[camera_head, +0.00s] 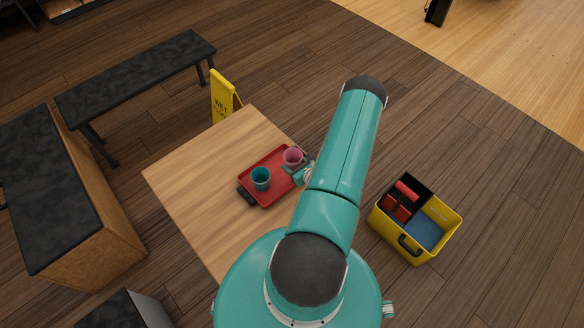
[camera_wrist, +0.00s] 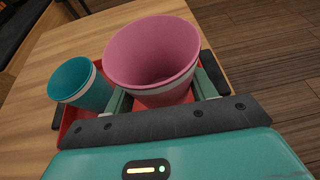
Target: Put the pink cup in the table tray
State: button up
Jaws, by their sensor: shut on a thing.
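The pink cup (camera_head: 293,157) is upright over the right part of the red tray (camera_head: 272,196) on the wooden table. It fills the middle of the wrist view (camera_wrist: 153,52). My gripper (camera_head: 303,171) is shut on the pink cup, with a finger on each side of it in the wrist view (camera_wrist: 160,100). A teal cup (camera_head: 260,178) stands on the tray to the left of the pink cup, and it also shows in the wrist view (camera_wrist: 80,85). I cannot tell whether the pink cup's base touches the tray, as it is hidden.
The wooden table (camera_head: 200,170) is bare left of the tray. A yellow bin (camera_head: 428,252) with red and black things stands on the floor to the right. A yellow wet-floor sign (camera_head: 223,95) stands behind the table. Black benches (camera_head: 140,75) are at the left.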

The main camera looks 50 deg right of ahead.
aim_at(292, 168)
jog(key=shift+w+d+f, duration=0.25)
jog(key=shift+w+f, duration=0.2)
jog(key=shift+f, duration=0.2)
jog(key=shift+w+d+f, duration=0.1)
jog(key=shift+f, duration=1.55)
jog(key=shift+f, duration=0.2)
jog(key=o, duration=1)
jog(key=shift+r, duration=0.1)
